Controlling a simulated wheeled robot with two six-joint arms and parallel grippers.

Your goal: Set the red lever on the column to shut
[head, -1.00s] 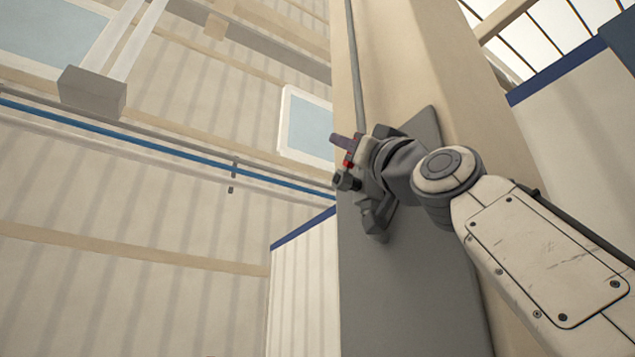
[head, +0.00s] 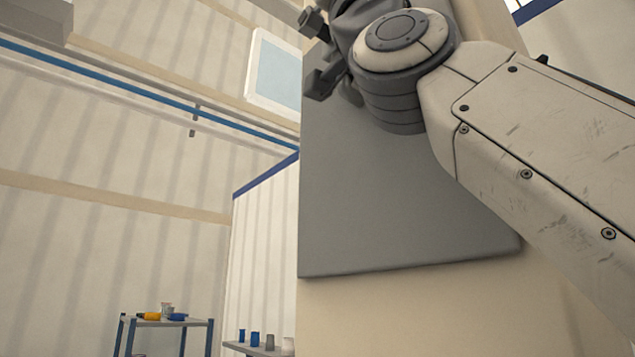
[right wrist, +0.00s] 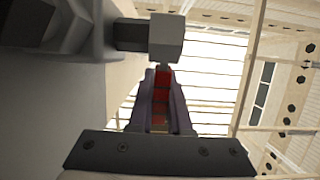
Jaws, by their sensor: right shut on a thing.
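The red lever (right wrist: 161,98) shows upright in the right wrist view. It stands between the dark fingers of my right gripper (right wrist: 161,84), which is shut on it. A grey square-ended fitting (right wrist: 166,38) is just beyond the fingers. In the head view, the beige column (head: 420,312) carries a grey panel (head: 400,205). Dark grey metal fittings (head: 318,82) stick out at the panel's upper left edge. My right wrist covers the panel's top, and the lever and my right fingertips are not visible in this view. My left gripper is not in view.
A white partition with a blue top edge (head: 262,240) stands behind the column. Space left of the column looks open.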

